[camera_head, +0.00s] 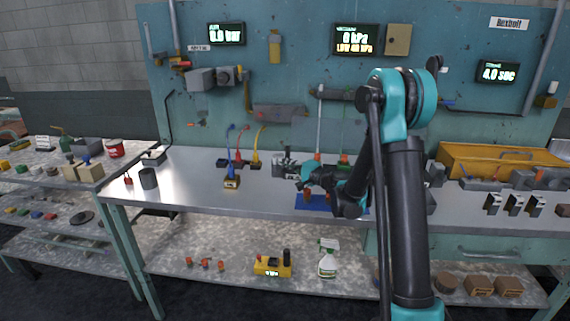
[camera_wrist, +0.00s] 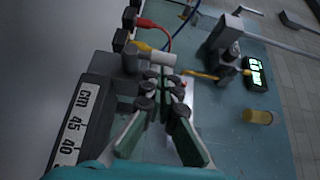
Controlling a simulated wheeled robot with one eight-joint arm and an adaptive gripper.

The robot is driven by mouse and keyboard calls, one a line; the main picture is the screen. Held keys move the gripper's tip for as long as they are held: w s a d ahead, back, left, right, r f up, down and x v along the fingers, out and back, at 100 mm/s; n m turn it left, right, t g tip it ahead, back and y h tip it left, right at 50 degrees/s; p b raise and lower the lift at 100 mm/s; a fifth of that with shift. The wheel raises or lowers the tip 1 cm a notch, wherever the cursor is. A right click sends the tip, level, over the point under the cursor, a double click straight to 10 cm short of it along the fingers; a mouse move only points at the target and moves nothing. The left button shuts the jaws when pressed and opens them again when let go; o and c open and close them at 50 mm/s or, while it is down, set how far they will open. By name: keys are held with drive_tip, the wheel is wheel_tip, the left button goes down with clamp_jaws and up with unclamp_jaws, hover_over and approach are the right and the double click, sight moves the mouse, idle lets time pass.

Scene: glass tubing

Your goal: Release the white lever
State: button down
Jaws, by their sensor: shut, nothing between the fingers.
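My gripper (camera_head: 305,182) is over the middle of the bench, just right of a grey clamp-like device (camera_head: 286,163). In the wrist view its fingers (camera_wrist: 161,80) come together and hold nothing. A short pale cylinder (camera_wrist: 160,59) on a dark mount lies just beyond the fingertips in that view. It may be the white lever, but I cannot tell for sure, nor whether the fingertips touch it. I cannot make out the white lever in the head view, where my arm and gripper cover part of the bench.
A yellow tray (camera_head: 500,160) is at the right. A ruler (camera_wrist: 74,125) shows in the wrist view.

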sight(274, 170)
drive_tip(key=shift+a+r+n+g+h, duration=0.35)
drive_tip(key=shift+n+g+h, duration=0.15)
drive_tip(key=shift+h, duration=0.2)
idle(0.3)
drive_tip(key=a+n+g+h, duration=0.1)
drive_tip(key=h, duration=0.1)
drive_tip(key=a+r+n+h, duration=0.1)
drive_tip(key=a+n+h, duration=0.1)
drive_tip(key=h, duration=0.1)
drive_tip(key=shift+a+r+g, duration=0.1)
drive_tip(key=shift+a+g, duration=0.1)
drive_tip(key=shift+g, duration=0.2)
drive_tip(key=a+n+h, duration=0.1)
drive_tip(key=h, duration=0.1)
drive_tip(key=a+f+h, duration=0.1)
drive_tip(key=h, duration=0.2)
drive_tip(key=a+n+g+h, duration=0.1)
drive_tip(key=h, duration=0.1)
drive_tip(key=shift+w+a+f+n+h, duration=0.15)
drive_tip(key=shift+a+f+n+h, duration=0.15)
drive_tip(key=shift+a+f, duration=0.2)
drive_tip(key=shift+a, duration=0.1)
idle(0.4)
